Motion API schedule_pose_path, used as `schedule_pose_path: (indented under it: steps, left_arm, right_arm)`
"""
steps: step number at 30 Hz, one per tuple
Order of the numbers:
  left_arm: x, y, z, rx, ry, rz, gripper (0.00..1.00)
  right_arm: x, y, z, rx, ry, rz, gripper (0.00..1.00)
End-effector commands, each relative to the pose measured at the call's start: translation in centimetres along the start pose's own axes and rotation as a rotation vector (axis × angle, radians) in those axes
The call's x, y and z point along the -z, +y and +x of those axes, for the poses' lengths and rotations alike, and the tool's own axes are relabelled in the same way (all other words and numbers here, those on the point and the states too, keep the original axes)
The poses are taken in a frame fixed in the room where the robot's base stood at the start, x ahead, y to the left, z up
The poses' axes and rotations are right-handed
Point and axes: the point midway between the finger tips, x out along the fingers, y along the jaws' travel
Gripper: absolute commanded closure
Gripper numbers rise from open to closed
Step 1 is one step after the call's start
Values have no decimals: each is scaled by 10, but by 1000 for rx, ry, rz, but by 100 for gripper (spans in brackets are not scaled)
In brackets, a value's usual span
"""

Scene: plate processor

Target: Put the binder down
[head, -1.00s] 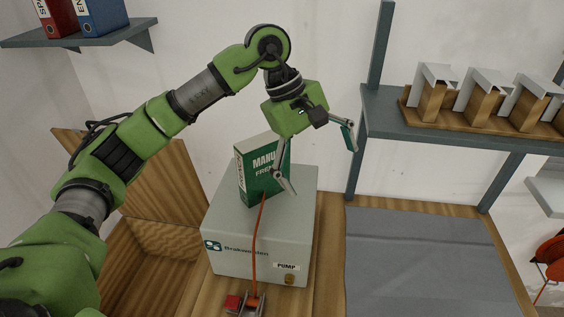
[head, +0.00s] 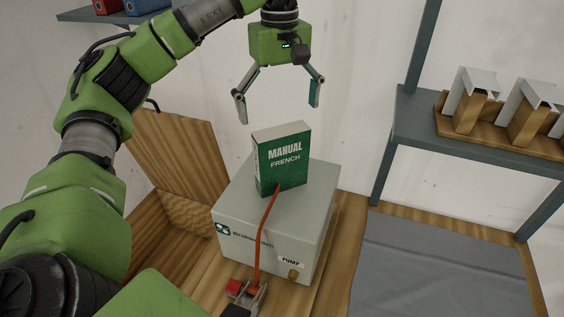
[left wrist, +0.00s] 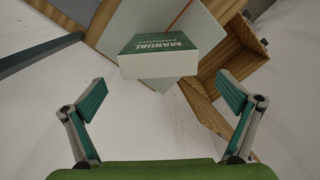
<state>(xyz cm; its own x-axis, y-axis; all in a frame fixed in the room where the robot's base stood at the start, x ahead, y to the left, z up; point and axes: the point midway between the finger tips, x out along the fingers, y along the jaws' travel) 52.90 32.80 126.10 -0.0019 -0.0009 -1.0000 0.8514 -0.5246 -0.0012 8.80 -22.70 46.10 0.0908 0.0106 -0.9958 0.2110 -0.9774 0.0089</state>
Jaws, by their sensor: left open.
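The binder (head: 283,163) is green and white, marked "MANUAL FRENCH". It stands upright on top of the light grey pump box (head: 236,200). My left gripper (head: 279,108) is open and empty above the binder, apart from it. In the left wrist view the binder (left wrist: 160,53) shows beyond the two spread fingers (left wrist: 162,98), with nothing between them. My right gripper is not in view.
An open wooden crate (head: 172,231) stands left. A grey mat (head: 440,270) lies right, below a shelf (head: 480,140) with wooden holders.

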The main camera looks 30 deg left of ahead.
Motion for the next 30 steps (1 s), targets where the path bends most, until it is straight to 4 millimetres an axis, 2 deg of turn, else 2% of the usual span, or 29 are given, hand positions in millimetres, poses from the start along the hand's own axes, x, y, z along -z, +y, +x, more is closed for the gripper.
schedule_pose_path:
  steps: [1,4,10,17,21,30]
  left_arm:
    - [0,0,11,2,-1,1,0]
    - [0,0,23,2,-1,0,0]
    - [0,0,35,-1,1,-2,0]
    - [-2,0,61,3,-1,-1,0]
    - [-2,1,80,0,0,-1,0]
    - [-2,1,86,-2,1,-1,0]
  right_arm:
    - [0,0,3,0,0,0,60]
    - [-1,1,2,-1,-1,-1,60]
    - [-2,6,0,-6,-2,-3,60]
    - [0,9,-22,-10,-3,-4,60]
    - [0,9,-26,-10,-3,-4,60]
    - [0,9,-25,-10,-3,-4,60]
